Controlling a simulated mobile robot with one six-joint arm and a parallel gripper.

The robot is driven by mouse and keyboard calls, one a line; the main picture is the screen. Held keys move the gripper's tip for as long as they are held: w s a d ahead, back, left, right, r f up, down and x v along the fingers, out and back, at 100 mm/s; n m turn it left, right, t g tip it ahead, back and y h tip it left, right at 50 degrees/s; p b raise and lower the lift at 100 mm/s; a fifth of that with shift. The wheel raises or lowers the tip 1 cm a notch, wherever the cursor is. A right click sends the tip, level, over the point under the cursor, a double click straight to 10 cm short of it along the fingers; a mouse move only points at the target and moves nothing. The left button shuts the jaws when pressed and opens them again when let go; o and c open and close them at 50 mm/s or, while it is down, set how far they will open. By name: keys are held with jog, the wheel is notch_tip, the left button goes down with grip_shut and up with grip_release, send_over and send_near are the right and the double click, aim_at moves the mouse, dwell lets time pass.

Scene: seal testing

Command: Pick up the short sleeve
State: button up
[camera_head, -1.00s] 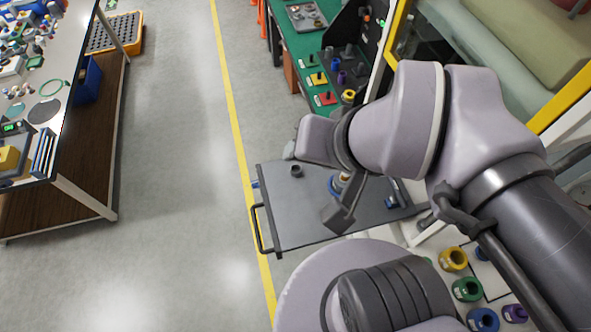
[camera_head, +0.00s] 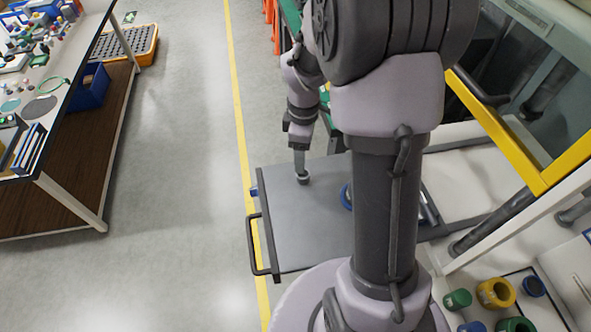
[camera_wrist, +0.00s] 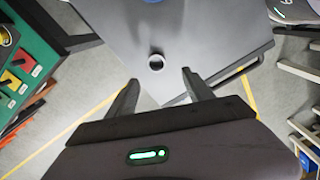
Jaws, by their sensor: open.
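The short sleeve is a small dark grey ring (camera_head: 303,179) standing upright on the grey cart top (camera_head: 310,235). In the wrist view the sleeve (camera_wrist: 156,62) shows its round open top, just beyond the gap between the fingertips. My gripper (camera_head: 300,166) points down over the sleeve in the head view. In the wrist view my gripper (camera_wrist: 160,79) has its two fingers spread apart with nothing between them. The fingers look clear of the sleeve; their exact height above it is hard to tell.
A blue ring (camera_head: 346,196) stands on the cart, partly hidden behind my arm. The cart's handle (camera_head: 257,245) is on the left. A yellow-framed machine (camera_head: 515,145) is at right, with several coloured rings (camera_head: 495,293) below it. Open floor (camera_head: 185,180) lies left.

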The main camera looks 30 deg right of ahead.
notch_tip(320, 180, down, 4)
jog(key=shift+f+b, duration=0.2)
jog(key=shift+b, duration=0.25)
jog(key=f, duration=0.1)
jog(key=f+b, duration=0.1)
jog(key=f, duration=0.1)
jog(key=f+b, duration=0.1)
jog(key=f, duration=0.1)
jog(key=shift+w+d+f, duration=0.1)
jog(key=shift+w+d, duration=0.1)
jog(key=shift+d, duration=0.1)
grip_shut()
